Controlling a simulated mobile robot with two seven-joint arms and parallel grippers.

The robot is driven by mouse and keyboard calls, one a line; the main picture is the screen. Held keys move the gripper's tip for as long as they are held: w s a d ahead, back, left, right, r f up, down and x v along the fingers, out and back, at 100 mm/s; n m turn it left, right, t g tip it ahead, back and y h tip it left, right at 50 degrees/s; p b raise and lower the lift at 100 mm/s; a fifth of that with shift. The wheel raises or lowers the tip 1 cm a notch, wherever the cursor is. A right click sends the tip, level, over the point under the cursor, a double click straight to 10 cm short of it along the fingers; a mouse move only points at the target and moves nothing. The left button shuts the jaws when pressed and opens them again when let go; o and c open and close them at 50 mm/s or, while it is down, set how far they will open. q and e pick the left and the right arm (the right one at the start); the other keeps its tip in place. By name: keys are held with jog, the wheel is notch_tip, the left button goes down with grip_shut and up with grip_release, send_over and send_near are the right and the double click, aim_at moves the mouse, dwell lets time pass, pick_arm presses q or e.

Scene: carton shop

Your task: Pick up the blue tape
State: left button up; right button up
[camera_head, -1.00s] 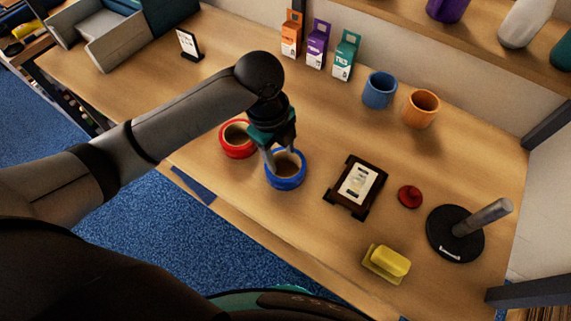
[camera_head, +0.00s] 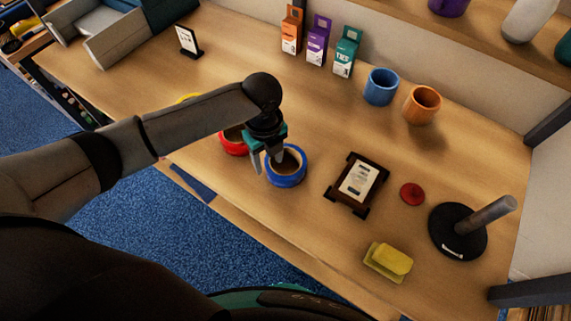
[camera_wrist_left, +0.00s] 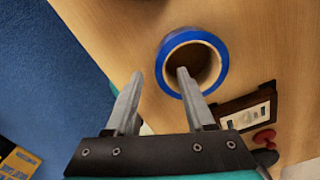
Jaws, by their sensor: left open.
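The blue tape (camera_head: 287,181) is a roll lying flat near the table's front edge, with a brown core and an open hole. It also shows in the left wrist view (camera_wrist_left: 221,62). My left gripper (camera_head: 267,165) is open and empty, straddling the tape's near-left wall. In the left wrist view its fingers (camera_wrist_left: 159,75) are apart: one overlaps the hole, the other is outside the ring on the left. I cannot tell how deep the inner fingertip is. My right gripper is not in view.
A red tape (camera_head: 231,147), partly hidden by my arm, is left of the blue one. Blue (camera_head: 380,88) and orange (camera_head: 421,106) mugs stand behind.

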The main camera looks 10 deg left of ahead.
aim_at(270, 170)
pick_arm(q)
notch_tip(270, 170, down, 5)
jog(key=shift+s+d+f+b, duration=0.1)
jog(key=shift+s+d+b, duration=0.05)
jog(key=shift+b, duration=0.15)
grip_shut()
dwell(0.4)
